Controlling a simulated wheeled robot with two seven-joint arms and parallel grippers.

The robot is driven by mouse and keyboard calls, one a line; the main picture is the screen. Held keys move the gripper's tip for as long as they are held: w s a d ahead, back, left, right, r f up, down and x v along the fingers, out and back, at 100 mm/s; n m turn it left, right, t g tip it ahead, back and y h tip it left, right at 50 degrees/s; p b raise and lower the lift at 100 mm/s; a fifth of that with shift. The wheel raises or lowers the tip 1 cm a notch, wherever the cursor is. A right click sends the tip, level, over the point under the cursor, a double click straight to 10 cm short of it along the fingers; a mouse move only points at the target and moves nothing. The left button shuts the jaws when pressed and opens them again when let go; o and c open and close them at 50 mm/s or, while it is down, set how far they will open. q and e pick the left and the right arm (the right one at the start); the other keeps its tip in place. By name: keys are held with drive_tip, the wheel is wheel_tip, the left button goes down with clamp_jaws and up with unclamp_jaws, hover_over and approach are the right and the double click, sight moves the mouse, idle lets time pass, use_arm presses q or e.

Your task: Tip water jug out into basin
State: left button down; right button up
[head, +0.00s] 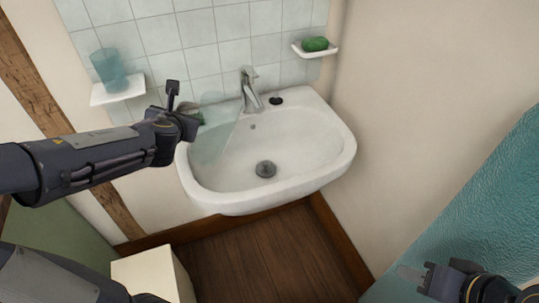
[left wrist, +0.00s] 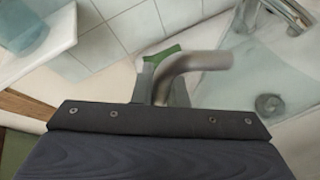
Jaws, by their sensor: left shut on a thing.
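The water jug (head: 213,138) is clear, pale and see-through. It is tilted over the left part of the white basin (head: 318,170), its wide end toward the bowl. My left gripper (head: 187,120) is shut on the jug's handle side, above the basin's left rim. In the left wrist view a grey bent handle (left wrist: 197,62) stands beyond the gripper body, and the jug's clear wall (left wrist: 245,85) lies over the basin. I cannot tell whether water is in the jug. My right gripper (head: 428,278) is at the lower right, away from the basin; its jaw state is unclear.
A tap (head: 250,90) stands at the basin's back, near the jug. A shelf (head: 118,91) holds a blue cup (head: 108,68) at left; green soap (head: 315,44) sits on a dish at right. A small green thing (left wrist: 166,56) lies behind the handle. Teal fabric (head: 480,215) is at right.

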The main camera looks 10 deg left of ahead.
use_arm(q)
drive_tip(key=shift+s+a+f+n+t+h+b, duration=0.15)
drive_tip(key=shift+a+f+n+h+b, duration=0.4)
drive_tip(key=shift+b, duration=0.75)
drive_tip(key=shift+s+a+f+n+t+h+b, duration=0.1)
drive_tip(key=shift+f+n+t+b, duration=0.25)
drive_tip(key=shift+f+b, duration=0.65)
drive_tip(key=shift+s+a+f+n+t+h+b, duration=0.1)
drive_tip(key=shift+a+f+n+h+b, duration=0.35)
drive_tip(key=shift+b, duration=1.1)
drive_tip(key=shift+d, duration=0.1)
drive_tip(key=shift+r, duration=0.2)
